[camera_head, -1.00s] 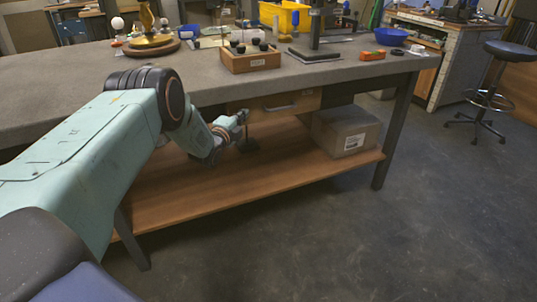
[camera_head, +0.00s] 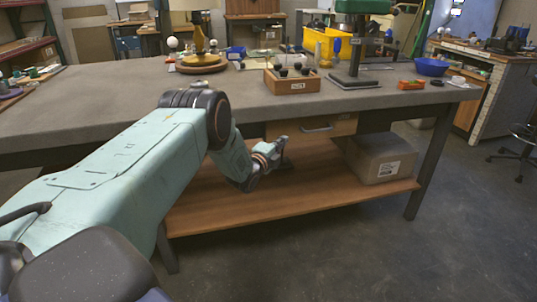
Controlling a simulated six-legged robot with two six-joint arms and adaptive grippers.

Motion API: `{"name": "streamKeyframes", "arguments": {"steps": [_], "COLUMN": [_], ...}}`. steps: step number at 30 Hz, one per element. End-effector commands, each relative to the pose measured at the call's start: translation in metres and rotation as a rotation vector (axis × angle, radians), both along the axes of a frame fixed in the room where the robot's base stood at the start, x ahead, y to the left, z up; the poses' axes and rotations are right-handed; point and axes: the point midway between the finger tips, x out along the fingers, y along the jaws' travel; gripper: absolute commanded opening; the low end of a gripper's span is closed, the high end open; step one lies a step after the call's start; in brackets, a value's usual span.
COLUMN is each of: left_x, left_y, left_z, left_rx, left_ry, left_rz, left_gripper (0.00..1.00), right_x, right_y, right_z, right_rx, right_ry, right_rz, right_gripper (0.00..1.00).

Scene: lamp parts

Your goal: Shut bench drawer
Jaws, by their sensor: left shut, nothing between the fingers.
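The bench drawer (camera_head: 340,124) is a wooden front with a pale bar handle, under the top of the grey workbench (camera_head: 110,108). Its front looks about level with the bench edge; I cannot tell whether a small gap is left. My left gripper (camera_head: 283,143) is shut and empty, just below and left of the drawer handle. It seems near the drawer's left part, but I cannot tell whether it touches. My left arm hides part of the bench front. My right gripper is not in view.
A cardboard box (camera_head: 382,158) sits on the wooden lower shelf (camera_head: 225,208) at right. On the bench top are a wooden tray (camera_head: 292,84) of dark knobs, a lamp base (camera_head: 201,62), a blue bowl (camera_head: 432,67) and a drill press stand (camera_head: 355,78).

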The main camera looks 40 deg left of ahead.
Motion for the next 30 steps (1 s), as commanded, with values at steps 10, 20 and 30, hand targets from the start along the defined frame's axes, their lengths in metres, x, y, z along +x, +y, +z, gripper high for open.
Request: {"name": "streamKeyframes", "arguments": {"steps": [10,20,30], "left_x": [-0.055,-0.084,-0.085], "left_y": [-0.005,-0.009,-0.01], "left_z": [0.006,0.004,0.0], "left_rx": [0.0,0.002,-0.104], "left_ry": [-0.001,-0.004,0.0], "left_rz": [0.0,0.0,0.003], "left_gripper": [0.0,0.0,0.0], "right_x": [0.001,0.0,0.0], "right_y": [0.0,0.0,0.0], "right_z": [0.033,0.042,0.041], "right_rx": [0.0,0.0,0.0], "right_ry": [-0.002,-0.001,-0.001], "right_rz": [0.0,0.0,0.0], "right_gripper": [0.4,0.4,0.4]}}
